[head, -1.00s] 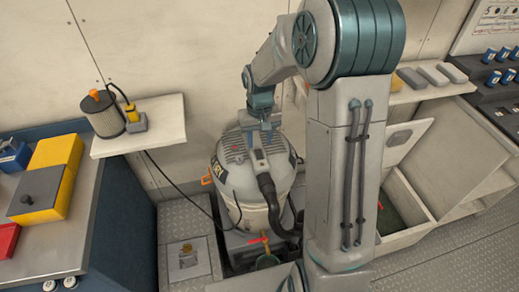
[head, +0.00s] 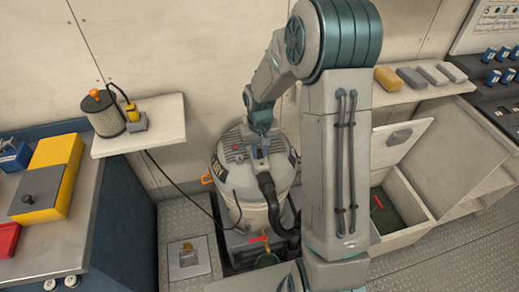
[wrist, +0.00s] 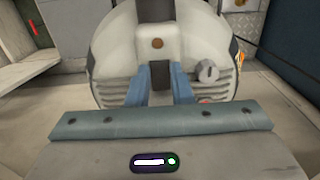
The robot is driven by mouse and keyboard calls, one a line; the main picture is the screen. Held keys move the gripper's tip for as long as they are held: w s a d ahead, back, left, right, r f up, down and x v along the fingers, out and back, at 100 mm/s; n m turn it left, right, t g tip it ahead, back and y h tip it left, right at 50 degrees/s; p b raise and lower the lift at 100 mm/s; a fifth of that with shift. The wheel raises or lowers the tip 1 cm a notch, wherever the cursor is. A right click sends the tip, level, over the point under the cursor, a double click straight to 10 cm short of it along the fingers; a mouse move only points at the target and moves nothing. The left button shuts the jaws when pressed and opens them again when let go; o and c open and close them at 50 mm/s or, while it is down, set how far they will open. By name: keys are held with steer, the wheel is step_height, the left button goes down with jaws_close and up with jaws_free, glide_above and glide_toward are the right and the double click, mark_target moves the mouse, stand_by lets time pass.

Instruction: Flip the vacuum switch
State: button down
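The vacuum (head: 228,180) is a pale grey drum with a grey domed top and a dark hose, standing upright against the back wall. My gripper (head: 262,152) points down over its top. In the wrist view my gripper's two blue fingers (wrist: 160,92) are apart, with a dark strip of the vacuum's top (wrist: 160,75) visible between them. I cannot tell whether they touch it. A small grey knob-like switch (wrist: 207,71) sits right of the fingers, with a red spot near it. The fingertips are not on this knob.
A wall shelf (head: 165,135) with a filter stands left of the vacuum, its cable hanging down. A workbench (head: 75,215) with yellow boxes is at far left. An open white locker (head: 400,205) is at right. A floor hatch plate (head: 188,258) lies at front left.

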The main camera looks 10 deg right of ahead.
steer(key=shift+w+r+g+p, duration=0.25)
steer(key=shift+g+p, duration=0.45)
steer(key=shift+p, duration=0.2)
steer(key=shift+w+f+g+p, duration=0.1)
steer(key=shift+w+g+p, duration=0.15)
steer(key=shift+g+p, duration=0.5)
steer(key=shift+w+f+g+p, duration=0.1)
steer(key=shift+w+g+p, duration=0.25)
steer(key=shift+g, duration=0.7)
steer(key=shift+s, duration=0.1)
steer(key=c, duration=1.3)
jaws_free()
steer(key=b+v, duration=0.1)
steer(key=v, duration=1.3)
steer(key=shift+b, duration=0.35)
steer(key=shift+f, duration=0.1)
